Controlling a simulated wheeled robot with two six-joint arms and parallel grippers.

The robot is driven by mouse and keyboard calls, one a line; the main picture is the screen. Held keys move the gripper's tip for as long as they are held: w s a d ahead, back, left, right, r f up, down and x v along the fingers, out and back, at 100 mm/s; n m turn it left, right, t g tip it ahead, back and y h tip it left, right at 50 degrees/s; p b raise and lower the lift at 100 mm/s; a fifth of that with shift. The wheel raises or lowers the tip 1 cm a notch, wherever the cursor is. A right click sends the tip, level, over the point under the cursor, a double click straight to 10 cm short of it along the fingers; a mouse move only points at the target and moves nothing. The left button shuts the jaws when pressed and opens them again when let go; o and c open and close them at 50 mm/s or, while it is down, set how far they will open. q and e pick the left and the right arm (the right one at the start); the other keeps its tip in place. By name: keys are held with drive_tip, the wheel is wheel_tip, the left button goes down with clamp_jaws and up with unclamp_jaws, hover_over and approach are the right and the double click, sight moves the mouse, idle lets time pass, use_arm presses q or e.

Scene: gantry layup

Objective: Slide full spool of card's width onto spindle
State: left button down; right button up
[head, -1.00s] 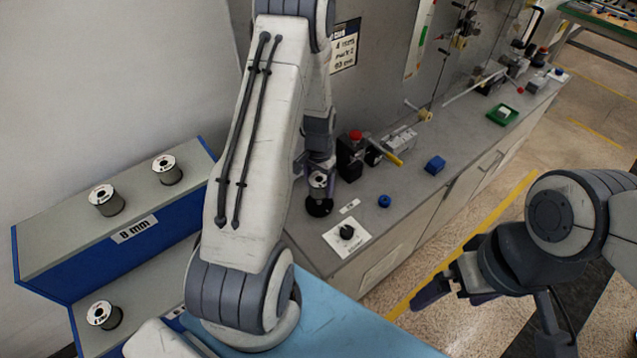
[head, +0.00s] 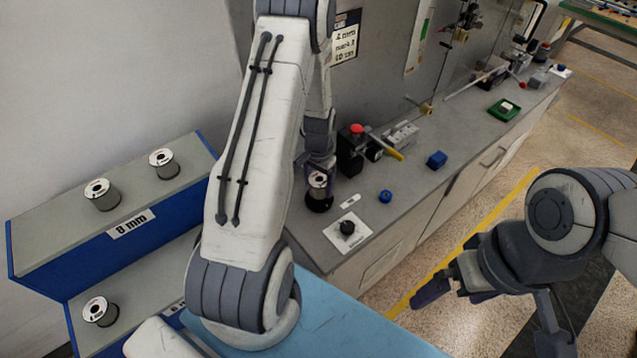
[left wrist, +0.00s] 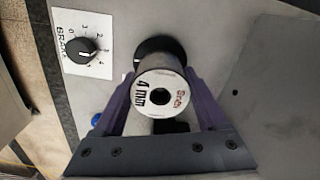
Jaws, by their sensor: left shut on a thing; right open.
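A spool (left wrist: 162,88) marked "4 mm", with white end faces and a grey winding, is held between the purple fingers of my left gripper (head: 318,168). Its open bore shows dark in the left wrist view. The spool (head: 318,181) is upright over a round black base (head: 320,204) on the bench, which also shows behind it in the left wrist view (left wrist: 157,46). The spindle is hidden; I cannot tell whether it is inside the bore. A card (head: 345,38) hangs on the wall panel, its text too blurred to read surely. My right gripper (head: 452,285) is open and empty over the floor.
Spare spools (head: 102,194) stand on a blue-sided stepped rack (head: 60,233) labelled "8 mm" on its upper step.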

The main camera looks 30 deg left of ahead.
use_arm(q)
drive_tip(key=shift+f+b, duration=1.05)
drive_tip(key=shift+f, duration=0.4)
unclamp_jaws()
wheel_tip(320, 180, up, 10)
drive_tip(key=shift+r+b, duration=0.2)
drive_tip(key=shift+b, duration=0.9)
drive_tip(key=shift+f, duration=0.1)
